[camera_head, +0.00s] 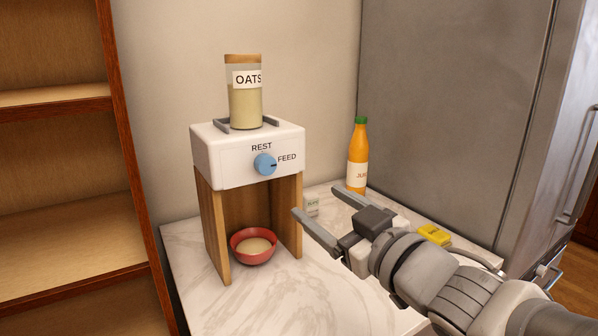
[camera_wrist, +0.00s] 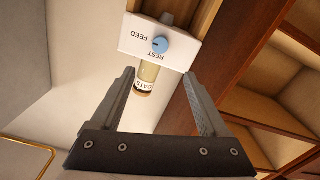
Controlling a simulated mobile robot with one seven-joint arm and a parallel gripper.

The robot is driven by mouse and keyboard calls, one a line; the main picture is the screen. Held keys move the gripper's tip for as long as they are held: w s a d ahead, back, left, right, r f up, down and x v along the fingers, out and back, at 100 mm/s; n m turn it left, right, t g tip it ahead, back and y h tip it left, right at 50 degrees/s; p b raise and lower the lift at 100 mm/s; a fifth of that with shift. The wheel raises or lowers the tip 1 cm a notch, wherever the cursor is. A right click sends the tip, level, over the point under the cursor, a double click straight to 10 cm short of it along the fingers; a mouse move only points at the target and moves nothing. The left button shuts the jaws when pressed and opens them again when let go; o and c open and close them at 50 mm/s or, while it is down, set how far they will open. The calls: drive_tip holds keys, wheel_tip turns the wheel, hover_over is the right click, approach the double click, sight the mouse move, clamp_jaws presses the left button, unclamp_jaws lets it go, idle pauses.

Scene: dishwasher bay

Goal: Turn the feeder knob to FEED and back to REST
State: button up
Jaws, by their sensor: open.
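The feeder (camera_head: 215,150) is a white box on wooden legs with a blue round knob (camera_head: 265,164) on its front. REST is printed above the knob and FEED to its right. The knob's dark mark points right, toward FEED. The knob also shows in the wrist view (camera_wrist: 160,45), where the scene is upside down and the mark again points to the FEED side. My gripper (camera_head: 317,201) is open and empty, in front of and lower right of the feeder, apart from the knob. In the wrist view, the knob lies beyond the gap between my fingers (camera_wrist: 159,74).
An oats jar (camera_head: 245,105) stands on the feeder. A red bowl (camera_head: 254,257) with pale contents sits between its legs. Shelves stand left, a fridge right.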

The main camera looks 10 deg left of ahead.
drive_tip(key=a+p, duration=0.1)
drive_tip(key=p, duration=0.4)
approach(268, 167)
drive_tip(key=x, duration=0.8)
drive_tip(key=shift+w+a, duration=0.1)
drive_tip(key=shift+w, duration=0.1)
clamp_jaws()
